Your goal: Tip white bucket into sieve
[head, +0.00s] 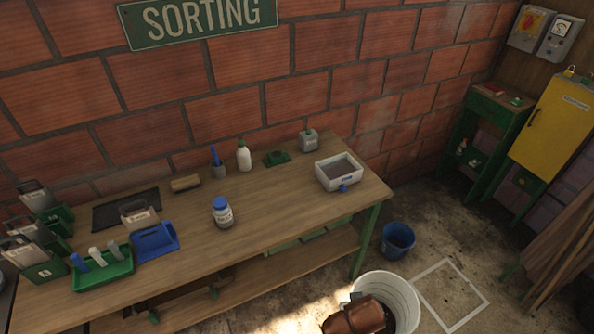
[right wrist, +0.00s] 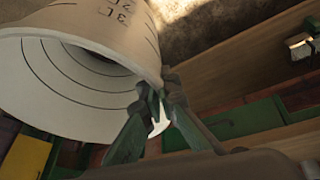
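The white bucket (head: 401,293) is low at the right of the head view, in front of the bench's right end. Its open mouth shows, and my brown right arm covers part of it. In the right wrist view the bucket (right wrist: 100,22) fills the upper left, with ringed inner walls and markings outside. My right gripper's (right wrist: 162,88) dark green fingers are closed on its rim. The bucket's contents cannot be made out. A white-framed tray with grey mesh, seemingly the sieve (head: 324,178), sits on the bench's right end. My left gripper is not in view.
A blue bucket (head: 398,241) stands by the bench leg. A white floor outline (head: 470,281) and a yellow cabinet (head: 552,124) are at right.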

